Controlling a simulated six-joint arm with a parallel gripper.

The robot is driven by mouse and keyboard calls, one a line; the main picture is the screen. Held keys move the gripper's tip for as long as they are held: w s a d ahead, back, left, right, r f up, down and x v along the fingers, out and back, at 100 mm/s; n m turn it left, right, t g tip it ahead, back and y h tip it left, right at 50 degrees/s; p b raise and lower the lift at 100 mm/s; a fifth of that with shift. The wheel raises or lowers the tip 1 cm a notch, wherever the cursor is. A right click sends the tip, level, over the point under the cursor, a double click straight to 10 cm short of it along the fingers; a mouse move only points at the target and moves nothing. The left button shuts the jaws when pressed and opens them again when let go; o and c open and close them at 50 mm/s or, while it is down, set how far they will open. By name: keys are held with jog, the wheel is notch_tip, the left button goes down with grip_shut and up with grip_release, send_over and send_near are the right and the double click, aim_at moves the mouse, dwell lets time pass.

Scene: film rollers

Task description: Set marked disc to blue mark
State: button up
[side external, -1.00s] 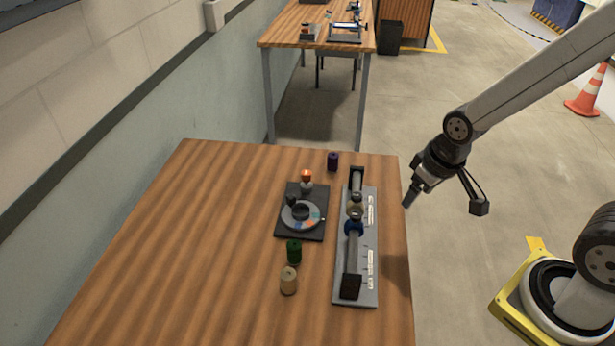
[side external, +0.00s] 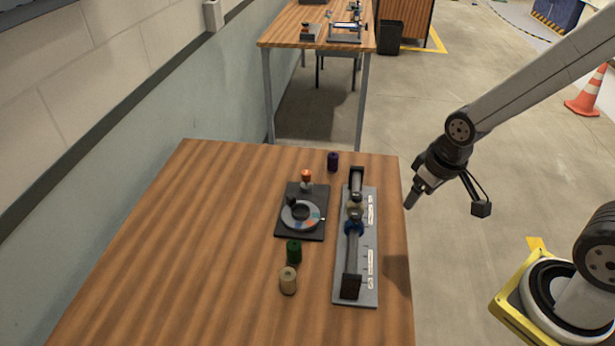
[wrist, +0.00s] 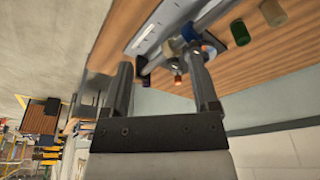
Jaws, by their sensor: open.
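The marked disc (side external: 291,217) is a grey ring with coloured segments, including blue and orange-red ones, and a dark knob (side external: 296,204) on top. It sits on a black square base (side external: 314,233) on the table. An orange-topped post (side external: 306,177) stands at the base's far edge. Which mark the disc is set to is too small to tell. My gripper (side external: 413,197) is open and empty, off the table's right edge, well apart from the disc. In the wrist view, my gripper's two fingers (wrist: 160,85) are spread, with the table beyond them.
A grey rail fixture (side external: 370,240) with a rod, a blue collar (side external: 354,228) and a tan collar (side external: 355,201) lies between my gripper and the disc. Green (side external: 294,251), tan (side external: 288,280) and purple (side external: 333,161) rollers stand on the wooden table (side external: 190,240), whose left side is clear.

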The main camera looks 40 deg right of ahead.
jog(key=shift+c, duration=0.6)
jog(key=g, duration=0.3)
send_over(291, 196)
jog(key=f, duration=0.9)
jog(key=shift+s+d+f, duration=0.15)
jog(key=shift+s+d, duration=0.15)
jog(key=shift+w+a+f, duration=0.3)
jog(key=shift+w+f, duration=0.05)
jog(key=shift+f, duration=0.05)
jog(key=shift+f, duration=0.15)
jog(key=shift+f, duration=3.75)
